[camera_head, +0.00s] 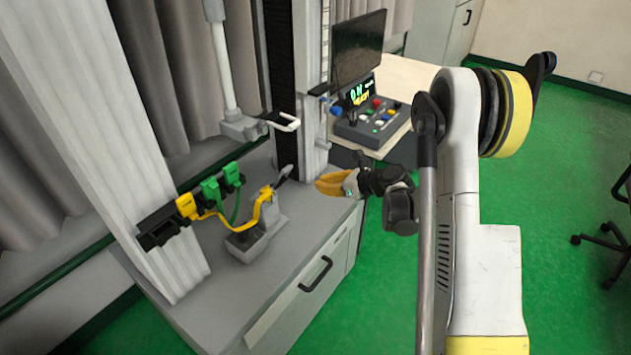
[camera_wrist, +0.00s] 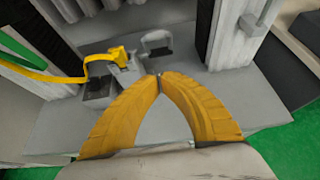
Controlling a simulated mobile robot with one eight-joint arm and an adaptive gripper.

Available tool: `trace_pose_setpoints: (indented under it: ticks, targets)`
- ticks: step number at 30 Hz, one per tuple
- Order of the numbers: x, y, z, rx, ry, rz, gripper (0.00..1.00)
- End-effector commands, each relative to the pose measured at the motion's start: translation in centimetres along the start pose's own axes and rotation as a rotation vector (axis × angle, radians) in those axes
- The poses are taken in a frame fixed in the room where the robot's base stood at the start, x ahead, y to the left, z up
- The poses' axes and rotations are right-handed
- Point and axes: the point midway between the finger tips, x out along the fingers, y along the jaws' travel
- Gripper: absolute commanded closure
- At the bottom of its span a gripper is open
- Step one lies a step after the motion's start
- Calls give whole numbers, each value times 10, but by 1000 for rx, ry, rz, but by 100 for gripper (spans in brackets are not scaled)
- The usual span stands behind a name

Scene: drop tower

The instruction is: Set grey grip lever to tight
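The grey grip lever (camera_head: 283,174) sticks up at a slant from the top of a small grey clamp fixture (camera_head: 270,212) on the cabinet top. In the wrist view, a grey loop-shaped part (camera_wrist: 157,40) just right of the fixture looks like this lever. My gripper (camera_head: 318,184) is to the right of the lever and fixture, above the cabinet top and apart from both. In the wrist view, its yellow fingertips (camera_wrist: 158,76) meet with nothing between them. The fingertips lie below the lever in that picture. I cannot tell the lever's setting.
A yellow cable (camera_head: 255,212) runs from a black socket rail (camera_head: 160,225) to the fixture. A green cable (camera_head: 236,205) hangs nearby. A grey tray (camera_head: 246,245) sits beside the fixture. A tall column (camera_head: 312,80) stands behind. A control box (camera_head: 372,125) is at the back right.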

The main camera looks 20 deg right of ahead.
Motion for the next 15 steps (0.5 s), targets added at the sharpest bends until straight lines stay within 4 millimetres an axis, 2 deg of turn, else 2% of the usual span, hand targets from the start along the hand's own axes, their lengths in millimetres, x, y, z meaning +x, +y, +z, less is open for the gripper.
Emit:
trace_pose_setpoints:
  ticks: [3,11,15]
  targets:
    - [28,1,-3,-2,0,3,100]
    - [83,1,-3,-2,2,2,100]
    - [97,1,14,-1,1,2,100]
